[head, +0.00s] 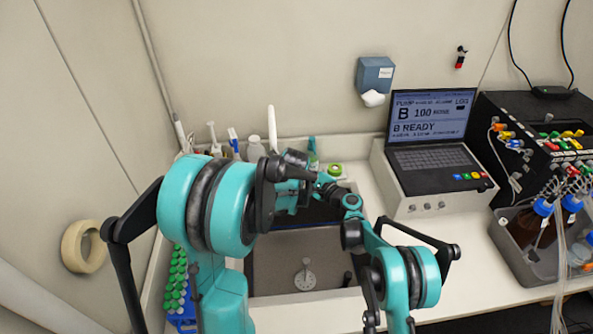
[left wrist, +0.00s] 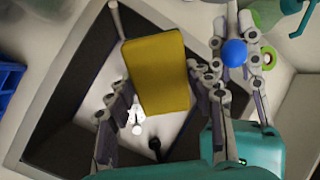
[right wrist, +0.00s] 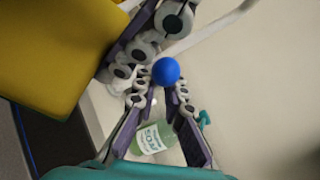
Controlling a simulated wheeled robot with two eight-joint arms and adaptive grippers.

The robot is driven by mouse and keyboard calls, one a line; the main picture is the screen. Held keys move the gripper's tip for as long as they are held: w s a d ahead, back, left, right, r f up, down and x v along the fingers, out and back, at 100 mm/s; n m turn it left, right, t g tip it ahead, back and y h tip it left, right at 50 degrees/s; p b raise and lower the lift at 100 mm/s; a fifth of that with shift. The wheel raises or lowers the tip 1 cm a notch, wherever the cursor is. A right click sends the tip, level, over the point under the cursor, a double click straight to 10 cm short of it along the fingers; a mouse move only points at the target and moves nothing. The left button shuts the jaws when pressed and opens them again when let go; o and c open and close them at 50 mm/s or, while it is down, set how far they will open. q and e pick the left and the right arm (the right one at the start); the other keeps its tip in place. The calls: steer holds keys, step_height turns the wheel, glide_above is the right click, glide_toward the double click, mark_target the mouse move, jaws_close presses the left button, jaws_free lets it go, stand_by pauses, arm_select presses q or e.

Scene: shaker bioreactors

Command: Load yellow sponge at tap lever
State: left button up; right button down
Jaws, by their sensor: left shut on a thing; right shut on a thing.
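The yellow sponge (left wrist: 158,72) is between the fingers of my left gripper (left wrist: 160,92), which is shut on it above the sink (left wrist: 65,85). The sponge also shows at the upper left of the right wrist view (right wrist: 55,50). A blue ball (right wrist: 166,70), seemingly the tap lever's knob, is between the fingertips of my right gripper (right wrist: 160,92), which is shut on it. The ball also shows in the left wrist view (left wrist: 234,52), right of the sponge and apart from it. In the head view my arms hide the sponge and ball.
A soap bottle (right wrist: 153,138) and a green tape roll (head: 335,170) stand behind the sink. A blue rack (head: 180,318) of green-capped tubes is at left. The laptop (head: 433,135) and bottle tray (head: 520,250) are at right.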

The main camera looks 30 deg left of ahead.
steer(key=shift+s+a+r, duration=0.1)
steer(key=shift+a+r, duration=0.1)
steer(key=shift+r, duration=0.1)
steer(key=c, duration=1.6)
jaws_free()
arm_select(q)
steer(key=shift+s+r, duration=0.1)
steer(key=shift+s, duration=0.15)
arm_select(e)
steer(key=shift+s+r, duration=0.1)
steer(key=shift+s, duration=0.1)
arm_select(q)
steer(key=shift+w, duration=0.1)
arm_select(e)
steer(key=shift+w+d, duration=0.1)
steer(key=shift+d, duration=0.1)
steer(key=v, duration=1.1)
steer(key=shift+d, duration=0.2)
arm_select(q)
steer(key=s+d, duration=0.5)
steer(key=d, duration=0.1)
